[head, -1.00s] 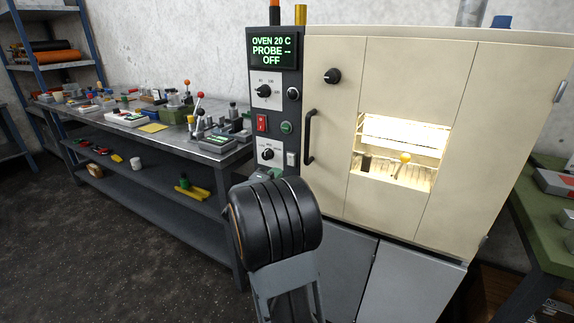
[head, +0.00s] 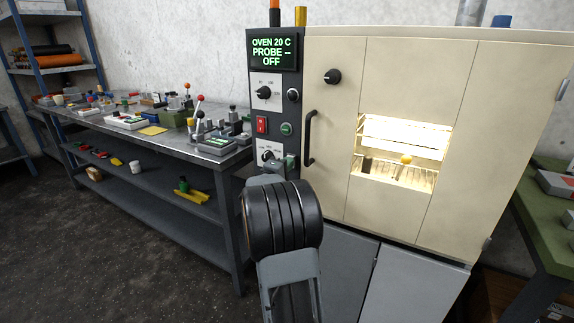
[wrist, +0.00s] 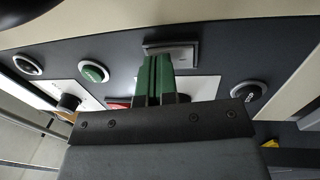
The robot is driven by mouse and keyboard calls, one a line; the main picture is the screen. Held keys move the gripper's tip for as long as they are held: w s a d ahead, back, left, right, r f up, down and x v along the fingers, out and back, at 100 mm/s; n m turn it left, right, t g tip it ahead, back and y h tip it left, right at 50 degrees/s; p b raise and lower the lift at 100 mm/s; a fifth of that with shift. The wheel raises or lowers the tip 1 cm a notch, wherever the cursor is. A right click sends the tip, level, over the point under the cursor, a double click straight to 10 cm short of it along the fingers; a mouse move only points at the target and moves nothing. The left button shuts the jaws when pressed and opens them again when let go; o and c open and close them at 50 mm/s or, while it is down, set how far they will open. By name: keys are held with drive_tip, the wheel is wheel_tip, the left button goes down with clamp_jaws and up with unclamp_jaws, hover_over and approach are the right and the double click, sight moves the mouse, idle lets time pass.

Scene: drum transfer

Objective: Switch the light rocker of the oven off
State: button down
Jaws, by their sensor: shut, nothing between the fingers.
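The cream oven (head: 400,75) stands at the right, with its window lit. Its dark control panel (head: 278,108) is on the left side, and its display reads OVEN 20 C, PROBE --, OFF. The light rocker (wrist: 172,52) is a pale grey switch in a dark frame in the wrist view; the fingers cover part of it. My gripper (wrist: 157,62) has green fingers, shut and empty, with their tips at the rocker's lower edge. I cannot tell whether they touch it. In the head view my gripper (head: 290,164) is at the panel's lower right, largely hiding the rocker.
A knob (head: 267,156) is just left of my gripper. The door handle (head: 308,138) stands out close on the right. A cluttered workbench (head: 215,155) is at the left; the floor before it is clear.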

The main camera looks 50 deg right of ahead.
drive_tip(key=shift+d+r+y+p, duration=0.25)
drive_tip(key=shift+r+y+p, duration=0.4)
drive_tip(key=shift+p, duration=2.25)
drive_tip(key=shift+f+b, duration=0.25)
drive_tip(key=shift+b, duration=0.2)
drive_tip(key=shift+a, duration=0.1)
drive_tip(key=r+p+v, duration=0.2)
drive_tip(key=p+v, duration=0.2)
drive_tip(key=v, duration=0.9)
drive_tip(key=shift+a, duration=0.5)
